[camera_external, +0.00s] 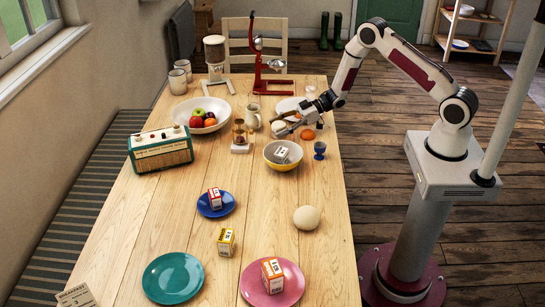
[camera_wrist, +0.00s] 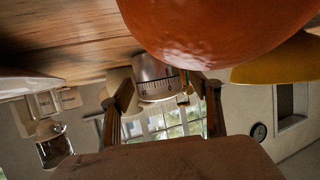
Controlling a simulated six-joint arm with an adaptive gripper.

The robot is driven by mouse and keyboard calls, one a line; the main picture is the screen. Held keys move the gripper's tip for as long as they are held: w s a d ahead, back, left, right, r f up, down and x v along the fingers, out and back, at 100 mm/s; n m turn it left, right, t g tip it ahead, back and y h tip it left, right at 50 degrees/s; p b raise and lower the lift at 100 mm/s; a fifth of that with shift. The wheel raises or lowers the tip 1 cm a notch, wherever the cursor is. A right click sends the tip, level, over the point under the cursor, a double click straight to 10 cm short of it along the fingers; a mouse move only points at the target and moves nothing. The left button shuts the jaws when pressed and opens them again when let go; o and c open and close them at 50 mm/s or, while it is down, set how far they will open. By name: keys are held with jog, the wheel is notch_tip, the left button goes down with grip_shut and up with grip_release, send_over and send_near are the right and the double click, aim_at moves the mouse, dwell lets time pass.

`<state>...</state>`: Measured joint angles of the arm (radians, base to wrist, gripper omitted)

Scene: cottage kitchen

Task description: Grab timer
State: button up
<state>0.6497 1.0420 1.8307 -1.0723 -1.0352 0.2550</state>
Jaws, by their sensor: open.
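The timer (camera_wrist: 157,78) looks like a squat cream and silver cylinder with a ring of scale marks in the wrist view. It appears between and beyond my fingers, seen upside down. In the external view, a small pale round thing (camera_external: 277,127) by my fingertips seems to be it, partly hidden. My gripper (camera_external: 289,124) is open, low over the far right part of the table, pointing left. Its two fingers also show in the wrist view (camera_wrist: 165,92), apart, with no contact on the timer visible.
An orange ball (camera_external: 306,134) is close below the gripper and looms large in the wrist view (camera_wrist: 220,25). The yellow bowl (camera_external: 270,163) with a white block inside stands nearby, beside a blue egg cup (camera_external: 319,150). A pitcher (camera_external: 252,119) and hourglass (camera_external: 239,132) stand left.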

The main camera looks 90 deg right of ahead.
jog(key=shift+c, duration=0.4)
jog(key=c, duration=1.4)
jog(key=shift+r, duration=0.1)
jog(key=shift+r, duration=4.9)
